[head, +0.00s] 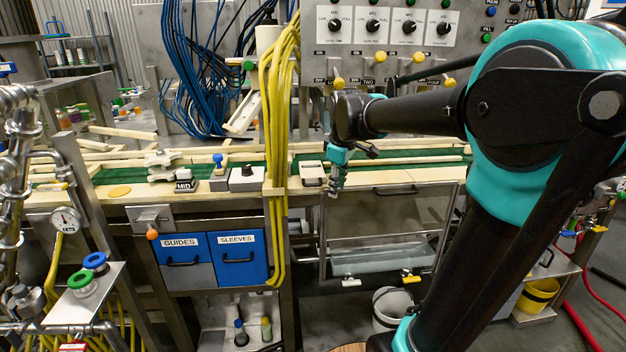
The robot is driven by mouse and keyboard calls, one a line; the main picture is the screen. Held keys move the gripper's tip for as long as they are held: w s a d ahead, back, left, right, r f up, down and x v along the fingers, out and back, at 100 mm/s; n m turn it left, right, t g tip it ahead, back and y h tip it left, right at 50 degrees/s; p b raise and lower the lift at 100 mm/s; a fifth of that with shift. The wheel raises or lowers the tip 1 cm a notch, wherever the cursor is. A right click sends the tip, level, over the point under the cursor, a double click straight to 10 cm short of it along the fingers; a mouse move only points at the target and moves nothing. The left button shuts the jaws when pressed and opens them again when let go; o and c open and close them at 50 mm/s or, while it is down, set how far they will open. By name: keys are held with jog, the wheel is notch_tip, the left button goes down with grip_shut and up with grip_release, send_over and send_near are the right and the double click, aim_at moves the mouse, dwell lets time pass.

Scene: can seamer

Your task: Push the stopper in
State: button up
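I cannot tell for sure which part is the stopper. A blue-knobbed part (218,161) stands upright on a small metal block at the conveyor's front edge, left of the yellow hoses. A lever with an orange ball (152,234) hangs from a metal plate on the front, below the conveyor. My gripper (334,192) points down in front of the conveyor's front edge, right of the yellow hoses and apart from both parts. It looks empty, but its fingers are too small to show whether they are open or shut.
The conveyor (115,176) runs across the view. Yellow hoses (279,120) hang in front of it, between my gripper and the knobbed parts. Blue drawers (238,260) are below. A control panel (385,52) stands behind.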

aim_at(313, 185)
jog(key=w+a+r+n, duration=0.3)
jog(key=r+n, duration=0.1)
jog(key=r, duration=0.3)
jog(key=w+a+r+n, duration=0.3)
jog(key=w+r+n, duration=0.1)
jog(key=r, duration=0.3)
jog(key=shift+g, duration=0.4)
jog(key=f, duration=0.5)
jog(key=w+f, duration=0.1)
jog(key=f, duration=0.5)
jog(key=w+f, duration=0.1)
jog(key=f, duration=0.4)
jog(key=shift+w+a+f, duration=0.15)
jog(key=shift+w+f, duration=0.05)
jog(key=shift+f, duration=0.1)
grip_shut()
